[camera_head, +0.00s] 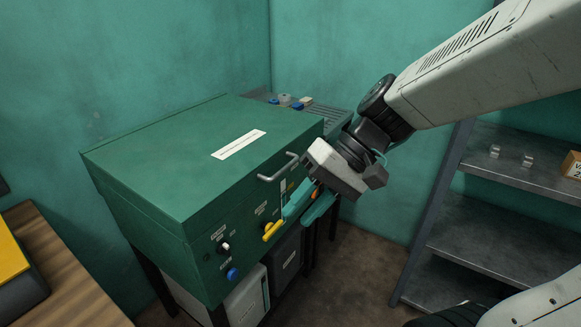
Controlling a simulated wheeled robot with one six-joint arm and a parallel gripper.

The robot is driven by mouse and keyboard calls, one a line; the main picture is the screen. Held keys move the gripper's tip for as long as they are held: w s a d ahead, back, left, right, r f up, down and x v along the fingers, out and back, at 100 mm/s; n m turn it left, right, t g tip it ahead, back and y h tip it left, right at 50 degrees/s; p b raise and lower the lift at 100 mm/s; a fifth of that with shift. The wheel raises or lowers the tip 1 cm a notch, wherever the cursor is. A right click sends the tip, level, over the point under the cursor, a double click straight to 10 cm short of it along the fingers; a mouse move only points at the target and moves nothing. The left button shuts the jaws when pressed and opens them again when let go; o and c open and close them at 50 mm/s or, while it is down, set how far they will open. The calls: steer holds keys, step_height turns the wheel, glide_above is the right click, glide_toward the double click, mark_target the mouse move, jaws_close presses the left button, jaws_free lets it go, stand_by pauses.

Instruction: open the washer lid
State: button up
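The washer (196,262) is a green box on dark legs. Its lid (165,170) is closed and flat, with a white label strip (239,144) on top. A grey bar handle (279,168) sticks out at the lid's front edge. My gripper (309,203) is just right of and below the handle, near the washer's front panel, with its two teal fingers spread apart. The handle is not between them. An orange spot shows between the fingers, and part of the panel behind them is hidden.
The front panel carries a blue knob (232,273), a black-and-white knob (224,246) and a yellow lever (273,231). A grey drain rack (325,119) with small items stands behind. Metal shelves (520,147) are at right. A wooden table (60,285) is at left.

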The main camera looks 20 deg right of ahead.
steer(key=w+f+m+t+y, duration=0.2)
steer(key=w+t+y, duration=0.15)
steer(key=w, duration=0.45)
steer(key=m+t+h, duration=0.3)
steer(key=m+t, duration=0.5)
steer(key=t, duration=0.1)
glide_toward(288, 167)
steer(key=x, duration=1)
steer(key=shift+f, duration=0.1)
steer(key=shift+w+a, duration=0.15)
steer(key=shift+w, duration=0.1)
jaws_close()
